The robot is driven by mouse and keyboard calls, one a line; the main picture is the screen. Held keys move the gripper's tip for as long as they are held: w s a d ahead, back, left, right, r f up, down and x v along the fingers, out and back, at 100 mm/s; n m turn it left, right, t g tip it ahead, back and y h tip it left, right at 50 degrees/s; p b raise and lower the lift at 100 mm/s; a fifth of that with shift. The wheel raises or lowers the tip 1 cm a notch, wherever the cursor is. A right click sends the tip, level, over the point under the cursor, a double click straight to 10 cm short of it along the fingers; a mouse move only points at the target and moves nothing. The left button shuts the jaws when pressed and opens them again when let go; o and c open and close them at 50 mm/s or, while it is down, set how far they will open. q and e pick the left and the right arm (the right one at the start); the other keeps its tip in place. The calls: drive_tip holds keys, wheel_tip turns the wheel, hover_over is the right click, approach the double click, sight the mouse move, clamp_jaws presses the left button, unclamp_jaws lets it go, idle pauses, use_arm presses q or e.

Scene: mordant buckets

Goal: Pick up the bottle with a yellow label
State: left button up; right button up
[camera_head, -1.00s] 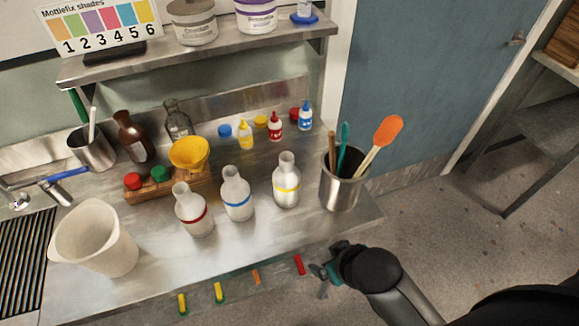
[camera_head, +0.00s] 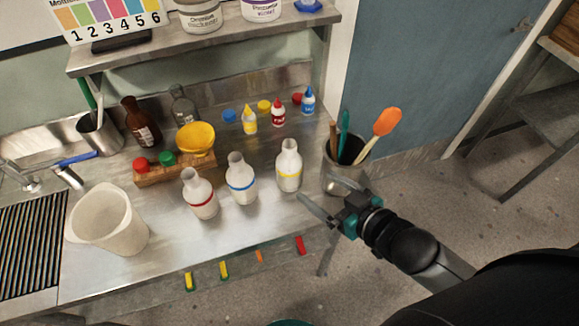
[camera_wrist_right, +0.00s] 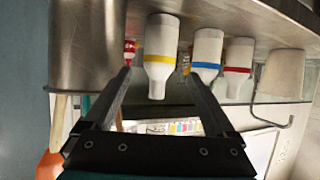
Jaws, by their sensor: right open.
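The white bottle with a yellow band (camera_head: 289,168) stands upright on the steel counter, rightmost of three similar bottles. It also shows in the right wrist view (camera_wrist_right: 160,45), where the scene appears upside down. My right gripper (camera_head: 312,236) is open and empty at the counter's front edge, in front of this bottle and apart from it. In the right wrist view, the bottle shows between my right gripper's fingers (camera_wrist_right: 158,76), beyond their tips. The left gripper is not in view.
The blue-banded bottle (camera_head: 241,181) and red-banded bottle (camera_head: 200,196) stand to its left. A steel utensil pot (camera_head: 344,178) stands close on its right. Small squeeze bottles, including a yellow one (camera_head: 249,122), stand behind. A white jug (camera_head: 110,225) is at the left.

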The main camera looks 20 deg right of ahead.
sight(298, 172)
drive_tip(key=x, duration=0.5)
drive_tip(key=b+x, duration=0.1)
drive_tip(key=x, duration=0.4)
drive_tip(key=shift+w+r, duration=0.1)
drive_tip(key=shift+r, duration=0.1)
drive_tip(key=shift+b+x, duration=0.45)
drive_tip(key=shift+x, duration=2.15)
drive_tip(key=shift+c, duration=0.3)
drive_tip(key=c, duration=1.4)
